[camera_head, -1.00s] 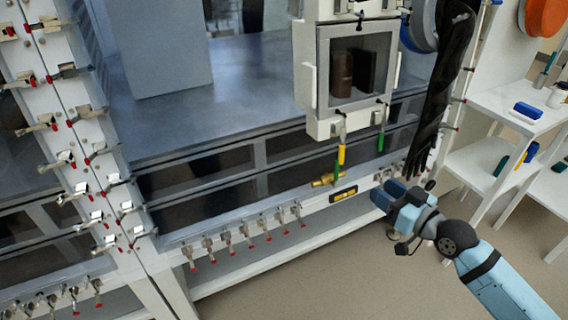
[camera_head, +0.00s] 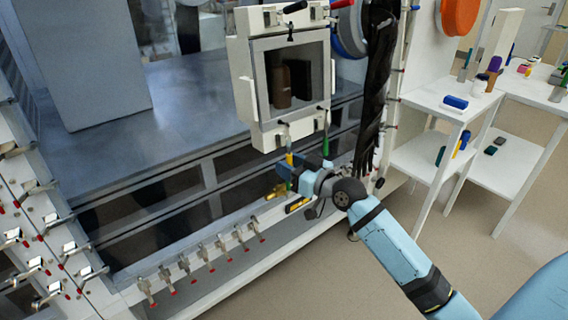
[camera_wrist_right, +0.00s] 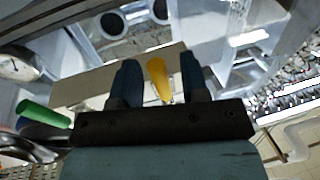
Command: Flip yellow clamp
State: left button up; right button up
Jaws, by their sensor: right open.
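The yellow clamp (camera_head: 289,158) hangs from the lower edge of the small grey-white box door (camera_head: 262,135), its handle pointing down. A green-handled clamp (camera_head: 326,146) hangs to its right. My right gripper (camera_head: 300,168) is open just below the door, at the yellow clamp's lower end. In the right wrist view the yellow handle (camera_wrist_right: 158,80) shows between the two blue fingers, with gaps on both sides. The green handle (camera_wrist_right: 42,114) lies outside the fingers at the left. My left gripper is not in view.
A brass-yellow fitting (camera_head: 275,192) and a black-and-yellow level (camera_head: 297,204) are on the ledge below my gripper. Several red-tipped clamps (camera_head: 221,247) line the lower rail. A black glove (camera_head: 375,90) hangs right of the door. White shelves (camera_head: 425,103) stand at the right.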

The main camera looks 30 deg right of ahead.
jog(key=shift+x, duration=1)
grip_shut()
